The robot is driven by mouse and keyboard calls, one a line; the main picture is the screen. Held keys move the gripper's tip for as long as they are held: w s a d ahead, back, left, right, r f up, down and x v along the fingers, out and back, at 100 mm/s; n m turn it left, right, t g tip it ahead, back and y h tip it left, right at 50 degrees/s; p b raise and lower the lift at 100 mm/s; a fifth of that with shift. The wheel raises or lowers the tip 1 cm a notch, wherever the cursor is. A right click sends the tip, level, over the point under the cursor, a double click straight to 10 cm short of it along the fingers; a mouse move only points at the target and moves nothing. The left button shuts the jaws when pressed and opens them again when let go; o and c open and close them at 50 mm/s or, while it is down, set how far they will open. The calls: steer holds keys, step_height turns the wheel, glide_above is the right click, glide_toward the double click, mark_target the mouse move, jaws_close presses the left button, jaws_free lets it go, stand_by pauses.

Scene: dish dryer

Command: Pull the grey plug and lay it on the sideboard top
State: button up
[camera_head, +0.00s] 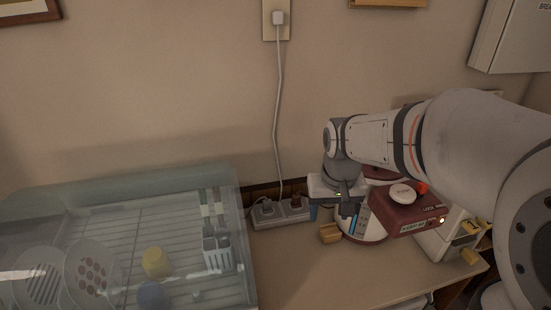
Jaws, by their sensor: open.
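A grey plug (267,207) sits in the left part of a white power strip (281,213) at the back of the sideboard top (290,270), against the wall. My gripper (332,208) is open and points down, to the right of the strip and apart from the grey plug. Nothing shows clearly between its fingers. The gripper and arm hide part of the things behind them.
A dark red plug (296,202) sits beside the grey one. A white cord (276,110) runs up to a wall outlet (276,32). A glass-covered dish dryer (130,235) fills the left. A small tan block (330,233) and dark red box (405,212) stand right. Front-middle top is clear.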

steer(key=w+a+f+n+g+p, duration=0.1)
steer(key=w+a+p, duration=0.5)
steer(key=w, duration=0.8)
steer(key=n+p, duration=0.1)
steer(key=p, duration=0.3)
glide_above(267, 200)
steer(key=shift+g, duration=0.4)
steer(key=f, duration=0.9)
steer(key=shift+d+f, duration=0.15)
steer(key=shift+d, duration=0.05)
steer(key=shift+w+a+f, duration=0.15)
steer(key=shift+a+f, duration=0.05)
steer(key=shift+f, duration=0.1)
step_height(267, 200, down, 8)
steer(key=b, duration=0.4)
steer(key=shift+r+b, duration=0.1)
steer(key=shift+b, duration=0.2)
steer(key=shift+f+b, duration=0.45)
steer(key=shift+f, duration=0.2)
